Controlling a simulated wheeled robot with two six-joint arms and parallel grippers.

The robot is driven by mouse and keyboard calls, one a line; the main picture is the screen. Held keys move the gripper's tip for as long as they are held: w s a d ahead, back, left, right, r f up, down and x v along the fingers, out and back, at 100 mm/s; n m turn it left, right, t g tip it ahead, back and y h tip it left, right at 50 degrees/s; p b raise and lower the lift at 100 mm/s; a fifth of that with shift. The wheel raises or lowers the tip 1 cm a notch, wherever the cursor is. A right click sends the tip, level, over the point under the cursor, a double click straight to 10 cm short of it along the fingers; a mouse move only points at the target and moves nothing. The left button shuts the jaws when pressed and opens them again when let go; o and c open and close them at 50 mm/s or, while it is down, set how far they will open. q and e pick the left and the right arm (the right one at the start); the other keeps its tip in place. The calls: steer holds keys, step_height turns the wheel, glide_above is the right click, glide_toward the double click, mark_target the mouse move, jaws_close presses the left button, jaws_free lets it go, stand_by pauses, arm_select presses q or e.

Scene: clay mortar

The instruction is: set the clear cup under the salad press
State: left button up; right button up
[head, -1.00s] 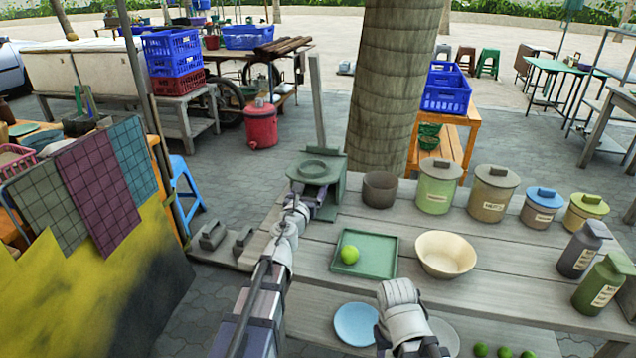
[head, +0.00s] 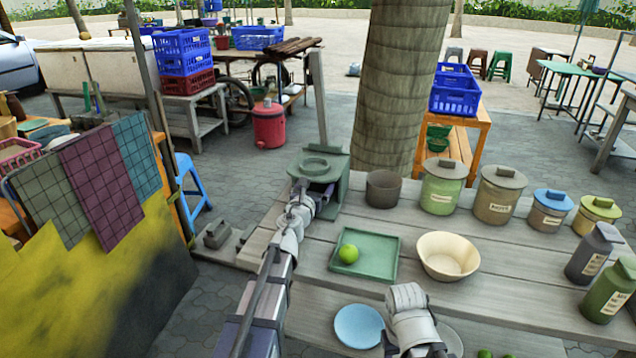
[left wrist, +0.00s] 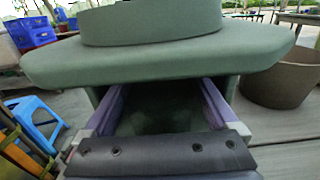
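The green salad press (head: 326,178) stands at the table's left end, with a round top plate, an opening beneath and a tall grey lever. My left gripper (head: 326,198) reaches into the front of this opening. In the left wrist view, its two purple fingers (left wrist: 162,103) are spread apart under the press plate (left wrist: 150,62), between the press's sides. The space between them is dark, and I see no clear cup there or elsewhere; a transparent one could be hard to see. My right arm is folded at the front of the table, its fingers not distinguishable.
A brown pot (head: 383,188) stands right of the press. A green tray (head: 376,263) with a lime (head: 348,253) and a cream bowl (head: 447,256) lie in front. Several lidded jars line the table's right side. A blue plate (head: 359,325) sits on the lower shelf.

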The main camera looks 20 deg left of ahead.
arm_select(q)
steer(key=shift+o, duration=0.3)
steer(key=shift+r, duration=0.1)
steer(key=shift+r, duration=0.15)
steer(key=s, duration=1.2)
steer(key=shift+a, duration=0.2)
